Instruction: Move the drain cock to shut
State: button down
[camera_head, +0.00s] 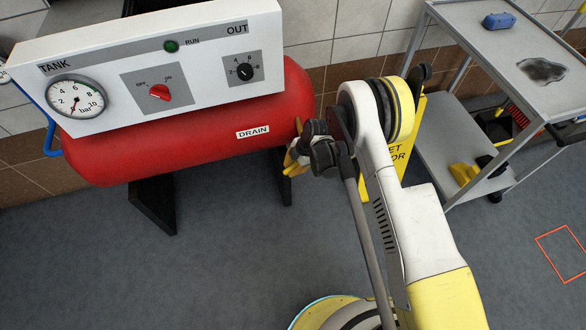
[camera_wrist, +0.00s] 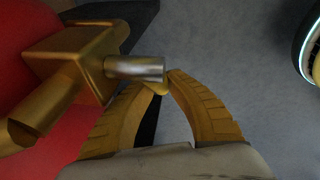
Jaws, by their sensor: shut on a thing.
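The drain cock shows in the wrist view as a brass block (camera_wrist: 75,62) with a brass pipe at its left and a grey metal stem (camera_wrist: 135,68) pointing right. My gripper (camera_wrist: 162,82) has its two yellow fingers closed in at the end of this stem. A small brass piece shows at the fingertips, and I take it for part of the cock's handle; most of it is hidden. In the head view my gripper (camera_head: 294,160) is at the right end of the red tank (camera_head: 190,135), beside the DRAIN label (camera_head: 253,132). My wrist hides the cock there.
The white panel (camera_head: 205,62) with gauge and knobs stands above the tank. Black legs (camera_head: 153,205) stand under the tank. A yellow floor sign (camera_head: 408,150) and a grey cart (camera_head: 480,100) are at the right. The floor in front is clear.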

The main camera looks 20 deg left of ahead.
jog(key=c, duration=1.3)
grip_release()
jog(key=shift+a, duration=0.15)
jog(key=shift+o, duration=0.2)
jog(key=v, duration=1.2)
jog(key=a+f, duration=0.1)
jog(key=f, duration=0.2)
jog(key=a+f+t+h, duration=0.1)
jog(key=f, duration=0.3)
jog(key=a+f+t+h, duration=0.1)
jog(key=f, duration=0.3)
jog(key=shift+w, duration=0.15)
